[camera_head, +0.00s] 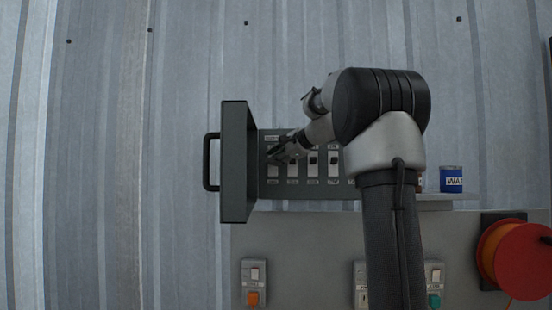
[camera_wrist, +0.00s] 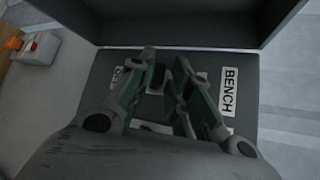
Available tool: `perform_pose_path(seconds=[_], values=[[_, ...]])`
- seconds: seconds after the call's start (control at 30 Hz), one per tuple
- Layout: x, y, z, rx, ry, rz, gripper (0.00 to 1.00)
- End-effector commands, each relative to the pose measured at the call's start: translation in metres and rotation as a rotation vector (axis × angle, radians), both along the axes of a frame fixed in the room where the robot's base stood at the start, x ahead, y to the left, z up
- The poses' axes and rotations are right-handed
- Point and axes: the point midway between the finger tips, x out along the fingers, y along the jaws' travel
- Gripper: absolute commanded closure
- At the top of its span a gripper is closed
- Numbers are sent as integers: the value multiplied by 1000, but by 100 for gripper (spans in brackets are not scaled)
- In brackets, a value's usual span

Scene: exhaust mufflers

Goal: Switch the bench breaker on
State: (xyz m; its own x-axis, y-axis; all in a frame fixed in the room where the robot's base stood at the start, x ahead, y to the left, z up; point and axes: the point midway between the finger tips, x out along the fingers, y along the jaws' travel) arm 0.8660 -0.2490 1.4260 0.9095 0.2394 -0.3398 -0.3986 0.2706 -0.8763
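The bench breaker (camera_head: 272,171) is the leftmost switch on the grey panel (camera_head: 325,192) in the head view, largely covered by my gripper (camera_head: 273,152). In the wrist view, a white label reading BENCH (camera_wrist: 229,92) lies right of the fingers, and a smaller, partly hidden label (camera_wrist: 117,78) lies left of them. My gripper (camera_wrist: 166,58) is over the breaker, its fingertips a narrow gap apart. A dark piece, seemingly the toggle (camera_wrist: 157,82), shows between the fingers. Whether the fingers touch it, and the toggle's position, I cannot tell.
The panel's dark door (camera_head: 236,165) stands open just left of the gripper, its handle (camera_head: 207,162) facing outward. Other breakers (camera_head: 313,164) sit close on the right. A blue can (camera_head: 451,179) stands right.

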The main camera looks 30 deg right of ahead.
Motion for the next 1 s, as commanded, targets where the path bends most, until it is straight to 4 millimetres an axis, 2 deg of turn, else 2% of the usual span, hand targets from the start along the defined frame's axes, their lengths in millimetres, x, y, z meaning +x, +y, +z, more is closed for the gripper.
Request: perform_pose_path(seconds=[0.17,0.27,0.6,0.7,0.83,1.0], values=[[-3,-1,1,0,0,-1,80],[-14,-5,5,-1,0,-2,80],[-81,-22,30,-1,-1,-3,80],[-95,-26,35,0,0,-2,80],[-106,-28,39,1,1,-1,80],[-110,-29,41,0,0,0,80]])
